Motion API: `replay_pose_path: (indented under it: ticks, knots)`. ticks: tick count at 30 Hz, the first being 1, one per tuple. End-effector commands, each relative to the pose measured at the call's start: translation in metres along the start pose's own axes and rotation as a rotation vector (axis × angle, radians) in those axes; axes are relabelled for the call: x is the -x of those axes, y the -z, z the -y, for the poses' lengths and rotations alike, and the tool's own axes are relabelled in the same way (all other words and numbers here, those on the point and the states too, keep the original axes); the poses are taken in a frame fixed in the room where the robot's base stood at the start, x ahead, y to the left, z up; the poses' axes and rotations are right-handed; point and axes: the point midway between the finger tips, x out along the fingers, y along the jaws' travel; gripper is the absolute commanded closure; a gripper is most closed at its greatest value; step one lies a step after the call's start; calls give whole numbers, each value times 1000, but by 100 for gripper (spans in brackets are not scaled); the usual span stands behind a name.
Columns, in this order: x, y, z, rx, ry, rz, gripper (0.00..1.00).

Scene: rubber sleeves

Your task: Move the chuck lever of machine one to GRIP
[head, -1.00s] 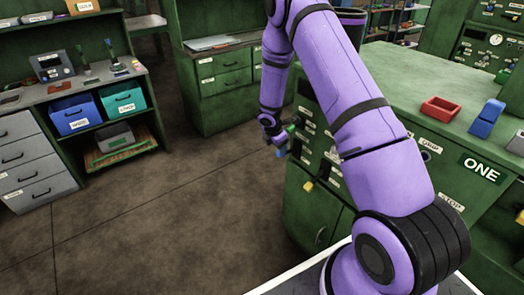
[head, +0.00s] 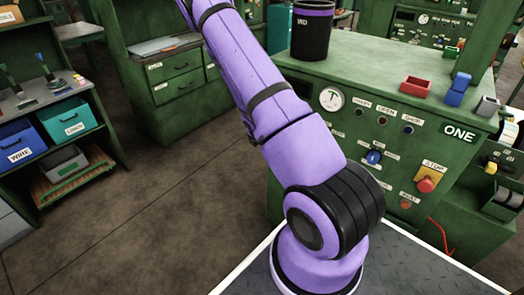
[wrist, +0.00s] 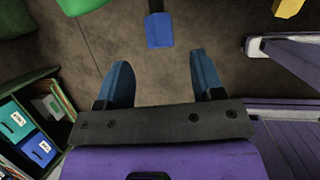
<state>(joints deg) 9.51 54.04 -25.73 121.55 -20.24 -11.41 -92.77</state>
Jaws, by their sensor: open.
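The green machine marked ONE (head: 400,75) stands right of centre in the head view, with a gauge, lamps, a blue knob (head: 374,157) and a STOP button (head: 426,184) on its front. My gripper (wrist: 160,80) is open and empty in the wrist view, its two blue fingers apart. A blue handle (wrist: 159,30) on a dark stem lies beyond the fingertips, between their lines and apart from them. A yellow handle (wrist: 288,7) shows at the top right edge. I cannot tell which handle is the chuck lever; its lettering does not show. My gripper is outside the head view.
A red tray (head: 416,86) and a blue block (head: 458,90) sit on the machine top. At left, a shelf holds a blue bin (head: 20,145) and a teal bin (head: 68,119). Open brown floor (head: 150,220) lies between shelf and machine.

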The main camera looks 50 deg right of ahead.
Motion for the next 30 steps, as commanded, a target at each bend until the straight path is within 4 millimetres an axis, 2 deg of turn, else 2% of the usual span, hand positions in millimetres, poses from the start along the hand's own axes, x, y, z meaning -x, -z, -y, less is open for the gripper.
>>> replay_pose_path:
  ticks: [6,12,25,26,30]
  knots:
    - [-37,0,1,0,3,0,39]
    - [-59,0,0,-1,1,-1,39]
    - [-67,0,0,0,0,-1,39]
    - [-67,0,0,0,0,-1,43]
    - [-67,0,0,0,0,-1,75]
